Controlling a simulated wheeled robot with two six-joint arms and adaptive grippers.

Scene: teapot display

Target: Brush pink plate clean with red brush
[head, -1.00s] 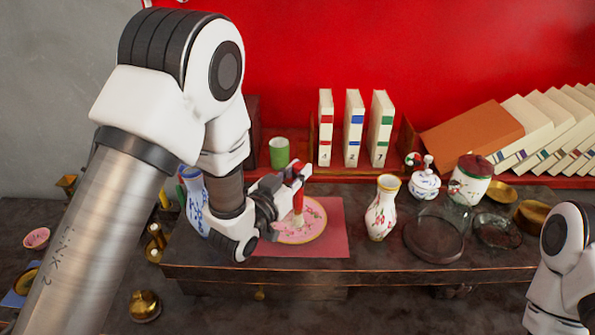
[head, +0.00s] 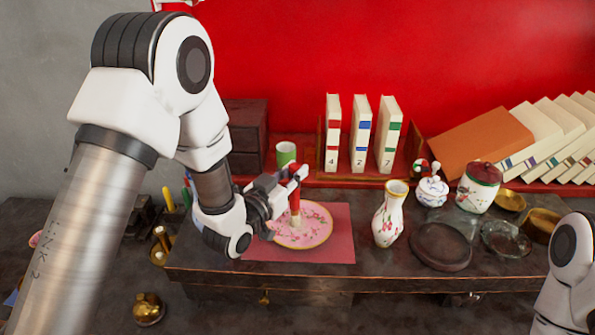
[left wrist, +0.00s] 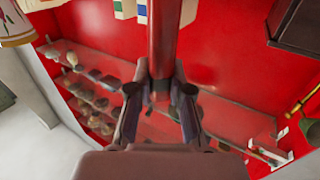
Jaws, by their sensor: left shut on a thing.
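The pink plate (head: 318,234) has a floral pattern and a gold rim. It lies flat on a pink-red mat (head: 343,248) on the dark table. My left gripper (head: 297,174) is shut on the red brush (head: 296,203), which stands roughly upright over the plate. The pale bristle end is low at the plate's left-middle part; I cannot tell whether it touches. In the left wrist view, the red handle (left wrist: 162,45) is between my two fingers (left wrist: 160,95). The plate does not show there. My right arm shows only in part at the right edge; its gripper is out of view.
A floral vase (head: 390,215) stands right of the mat. A green cup (head: 286,153) and three upright books (head: 360,135) stand behind. A brass bell (head: 148,308) is lower left.

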